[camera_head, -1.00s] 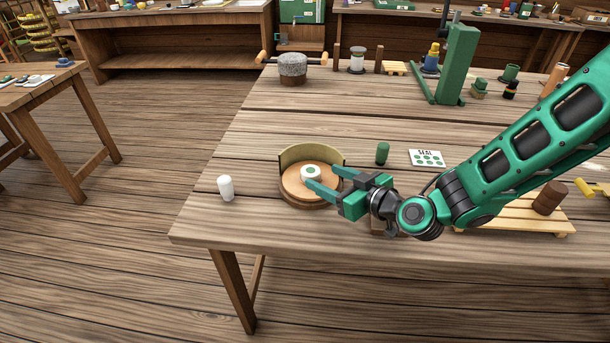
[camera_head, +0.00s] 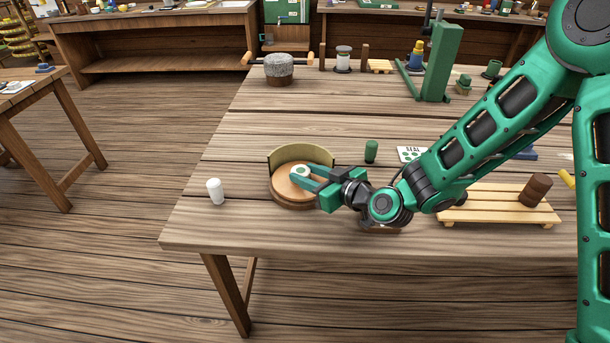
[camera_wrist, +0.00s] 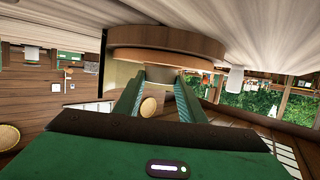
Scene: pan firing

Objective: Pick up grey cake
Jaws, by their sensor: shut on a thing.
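The grey cake (camera_head: 300,171) is a small pale round puck with a green mark on top. It is on the round wooden stand (camera_head: 280,195), which has a curved yellowish guard at its back. My gripper (camera_head: 312,178) reaches in from the right, low over the stand, shut on the cake with a finger on each side. In the wrist view the fingers of my gripper (camera_wrist: 160,88) point to the stand (camera_wrist: 165,38), which appears upside down. The cake is mostly hidden by the fingers, and I cannot tell whether it still touches the stand.
A white cylinder (camera_head: 215,191) stands left of the stand, and a dark green cylinder (camera_head: 371,151) behind right. A slatted wooden rack (camera_head: 480,208) with a brown cylinder (camera_head: 535,190) lies right. A green press frame (camera_head: 437,62) stands farther back.

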